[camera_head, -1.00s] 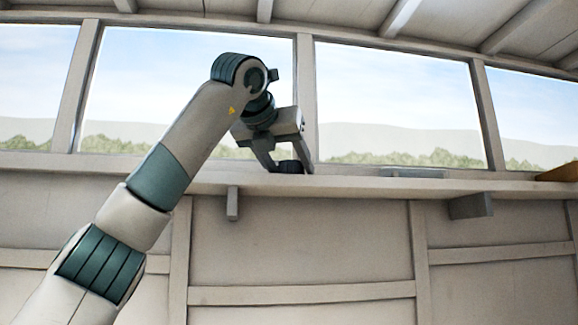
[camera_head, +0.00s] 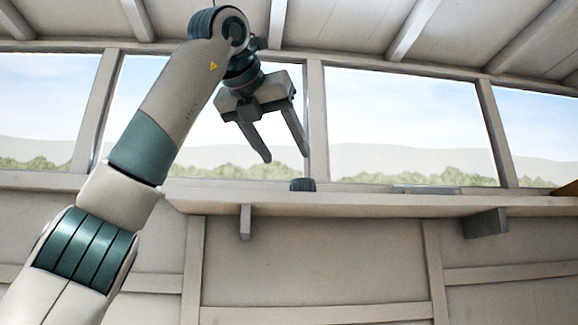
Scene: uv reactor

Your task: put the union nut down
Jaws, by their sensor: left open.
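The union nut (camera_head: 302,184) is a small dark, ridged ring. It sits on the shelf (camera_head: 390,205) below the windows, near a window post. My left gripper (camera_head: 287,158) is above the nut and slightly to its left. Its two grey fingers are spread apart with nothing between them, and the fingertips are clear of the nut. My right gripper is not in view.
A flat grey object (camera_head: 425,190) lies on the shelf to the right. A brown item (camera_head: 566,189) shows at the right edge. Brackets (camera_head: 486,223) hang under the shelf. The shelf between the nut and the flat object looks clear.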

